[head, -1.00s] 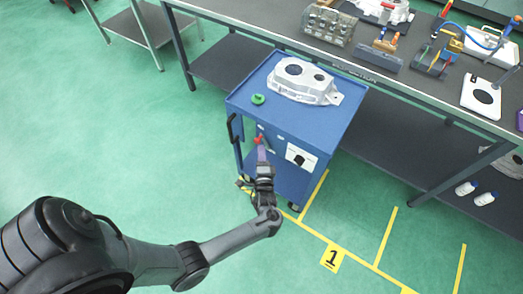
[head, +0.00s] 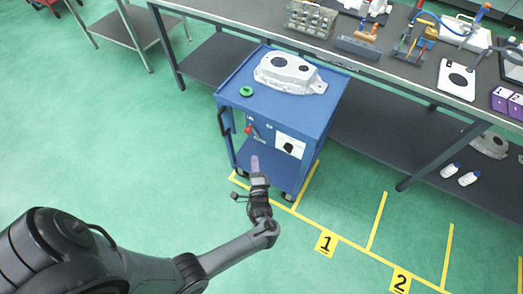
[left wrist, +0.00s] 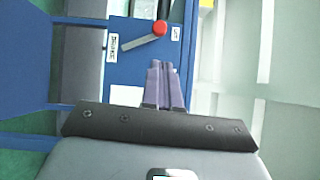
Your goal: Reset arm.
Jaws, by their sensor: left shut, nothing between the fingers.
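My left gripper (head: 255,163) is in front of the lower part of the blue cart (head: 229,98) in the head view. Its purple fingers are together and hold nothing; they also show in the left wrist view (left wrist: 165,82). In that view a lever with a red knob (left wrist: 160,27) on the cart's blue panel is beyond the fingertips, apart from them. My right gripper is in neither view.
A long workbench (head: 400,72) with fixtures and tools runs behind. Yellow floor lines mark bays 1 and 2.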

